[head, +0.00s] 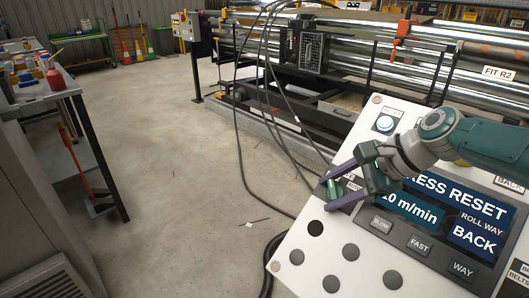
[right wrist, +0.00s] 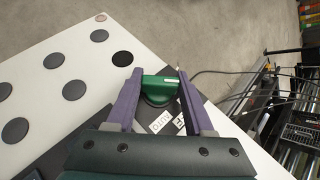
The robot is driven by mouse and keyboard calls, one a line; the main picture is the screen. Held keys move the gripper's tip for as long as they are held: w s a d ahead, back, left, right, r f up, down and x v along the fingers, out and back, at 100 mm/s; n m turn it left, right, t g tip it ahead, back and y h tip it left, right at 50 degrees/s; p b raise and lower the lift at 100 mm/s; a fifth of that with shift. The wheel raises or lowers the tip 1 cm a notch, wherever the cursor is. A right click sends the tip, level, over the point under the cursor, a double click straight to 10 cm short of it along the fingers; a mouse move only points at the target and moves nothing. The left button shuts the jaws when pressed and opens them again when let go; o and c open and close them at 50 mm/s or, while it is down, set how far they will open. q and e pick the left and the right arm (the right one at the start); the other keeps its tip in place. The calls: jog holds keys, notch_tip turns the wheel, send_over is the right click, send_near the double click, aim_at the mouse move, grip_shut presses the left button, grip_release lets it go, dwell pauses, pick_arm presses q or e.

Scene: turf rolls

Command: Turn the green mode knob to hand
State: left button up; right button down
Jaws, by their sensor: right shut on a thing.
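The green mode knob (right wrist: 159,86) sits on a dark plate of the white control panel (head: 325,258). In the right wrist view its grip bar lies across between my purple fingers. In the head view the knob (head: 335,189) is partly hidden by my fingers. My right gripper (right wrist: 157,84) is shut on the knob, one finger at each end of the bar; it also shows in the head view (head: 338,187). Labels by the knob (right wrist: 160,122) include "AUTO"; the other is partly covered, and a hand label is not readable. My left gripper is not in view.
Black cables (head: 240,150) hang behind the panel. A roller machine stands behind; the floor at left is open.

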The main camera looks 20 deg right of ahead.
jog(key=shift+g, duration=0.3)
jog(key=shift+c, duration=1.4)
grip_release()
jog(key=p+v, duration=0.6)
jog(key=v, duration=0.3)
jog(key=shift+r, duration=0.15)
jog(key=shift+s+d+r, duration=0.2)
jog(key=shift+r, duration=0.05)
